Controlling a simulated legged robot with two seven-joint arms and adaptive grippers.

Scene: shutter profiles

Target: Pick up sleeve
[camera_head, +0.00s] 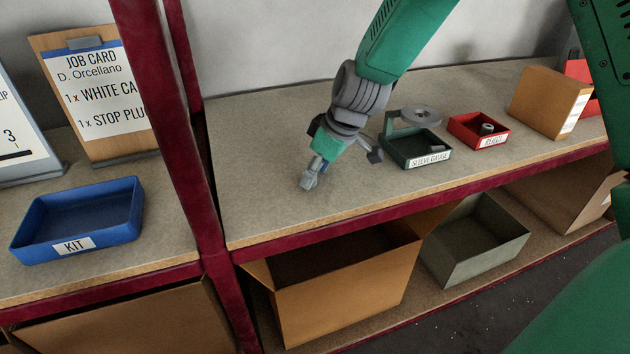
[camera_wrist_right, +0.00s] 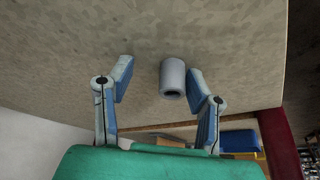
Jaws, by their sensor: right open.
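A grey hollow sleeve (camera_wrist_right: 173,78) stands on the bench top in the right wrist view, its dark bore showing. My right gripper (camera_wrist_right: 161,80) is open, with one finger on either side of the sleeve's line. The sleeve is nearer the finger at the right of that view, and a gap shows on both sides. In the head view my right gripper (camera_head: 341,168) points down low over the bench. There I cannot clearly tell the sleeve apart from the grey fingertip. My left gripper is not in view.
A green sleeve gauge tray (camera_head: 430,160) and a red reject tray (camera_head: 493,141) holding a small grey part stand right of the gripper. A cardboard box (camera_head: 548,100) is beyond. A blue kit tray (camera_head: 80,215) is left of the dark red post (camera_head: 190,150). The bench front is clear.

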